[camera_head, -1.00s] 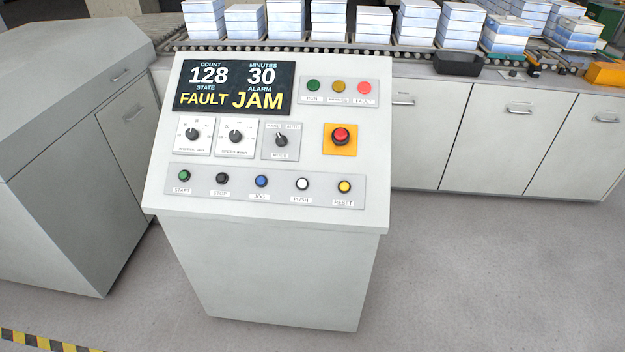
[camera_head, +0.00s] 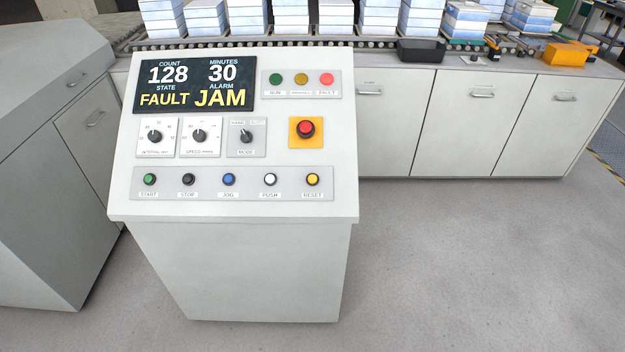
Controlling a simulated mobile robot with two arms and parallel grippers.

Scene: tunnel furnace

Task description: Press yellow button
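The yellow button (camera_head: 312,180) is the rightmost in the bottom row of the grey control console (camera_head: 240,208), above a label reading RESET. To its left in that row are white PUSH (camera_head: 270,180), blue JOG (camera_head: 228,180), black STOP (camera_head: 188,180) and green START (camera_head: 149,180) buttons. The console display (camera_head: 195,84) reads COUNT 128, MINUTES 30, STATE FAULT, ALARM JAM. A flat yellow lamp (camera_head: 301,79) sits between a green and a red lamp at the upper right. Neither of my grippers is in view.
A red emergency button (camera_head: 306,128) on a yellow plate sits above the yellow button. A large grey cabinet (camera_head: 45,150) stands close at left. Behind are a roller conveyor with stacked boxes, grey cupboards (camera_head: 470,120) and a black tray (camera_head: 421,50). The floor at right is clear.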

